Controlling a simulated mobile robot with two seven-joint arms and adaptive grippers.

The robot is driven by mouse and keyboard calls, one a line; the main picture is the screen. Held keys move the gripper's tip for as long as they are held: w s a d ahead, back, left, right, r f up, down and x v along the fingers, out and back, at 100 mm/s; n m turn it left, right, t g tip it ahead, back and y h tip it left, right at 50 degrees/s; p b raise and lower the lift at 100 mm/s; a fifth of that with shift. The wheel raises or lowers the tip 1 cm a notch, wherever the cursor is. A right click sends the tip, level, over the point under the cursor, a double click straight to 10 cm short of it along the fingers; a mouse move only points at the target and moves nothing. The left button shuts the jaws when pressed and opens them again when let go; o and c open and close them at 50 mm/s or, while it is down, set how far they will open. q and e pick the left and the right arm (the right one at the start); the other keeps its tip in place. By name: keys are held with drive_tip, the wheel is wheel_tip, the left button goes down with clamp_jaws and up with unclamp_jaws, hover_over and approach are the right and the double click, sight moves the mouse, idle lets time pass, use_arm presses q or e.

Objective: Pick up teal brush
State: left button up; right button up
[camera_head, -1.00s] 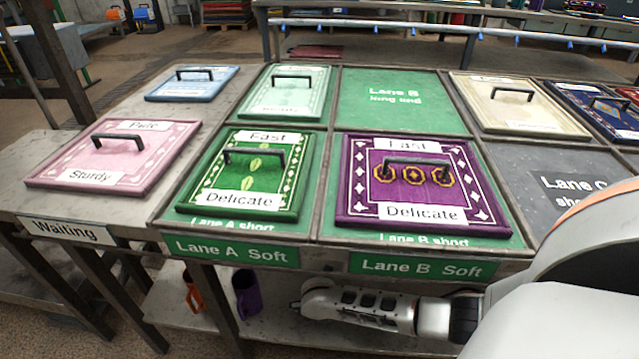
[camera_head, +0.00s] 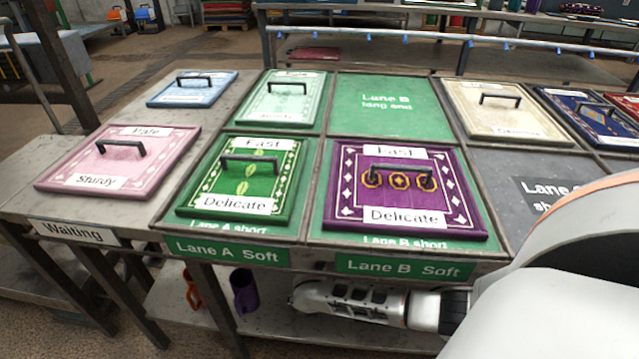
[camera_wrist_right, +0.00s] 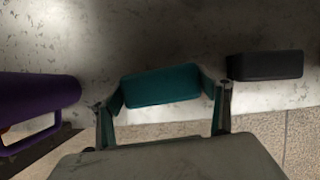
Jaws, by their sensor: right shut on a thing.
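The teal brush (camera_wrist_right: 160,86) is a block that sits between the two fingers of my right gripper (camera_wrist_right: 163,92) in the right wrist view. The fingers touch its two ends and are shut on it. A pale grey scratched surface shows behind it; I cannot tell whether the brush is clear of it. In the head view my right gripper (camera_head: 300,297) is low at the lower shelf, below the front edge of the table. The teal brush cannot be made out there. My left gripper is in neither view.
An orange item (camera_head: 193,290) stands on the lower shelf (camera_head: 215,318). Rugs with handles, such as the purple rug (camera_head: 345,205), lie on the tabletop above.

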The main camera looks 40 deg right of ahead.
use_arm(q)
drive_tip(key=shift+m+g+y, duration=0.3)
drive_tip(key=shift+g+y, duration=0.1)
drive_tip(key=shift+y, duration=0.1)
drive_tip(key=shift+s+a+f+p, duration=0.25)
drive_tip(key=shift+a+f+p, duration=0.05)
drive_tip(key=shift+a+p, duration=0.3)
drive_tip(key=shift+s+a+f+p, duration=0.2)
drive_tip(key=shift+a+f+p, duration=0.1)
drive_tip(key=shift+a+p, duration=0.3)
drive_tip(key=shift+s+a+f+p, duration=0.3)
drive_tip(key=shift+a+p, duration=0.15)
drive_tip(key=shift+p, duration=0.25)
use_arm(e)
drive_tip(key=s+a, duration=1.2)
drive_tip(key=shift+f, duration=0.25)
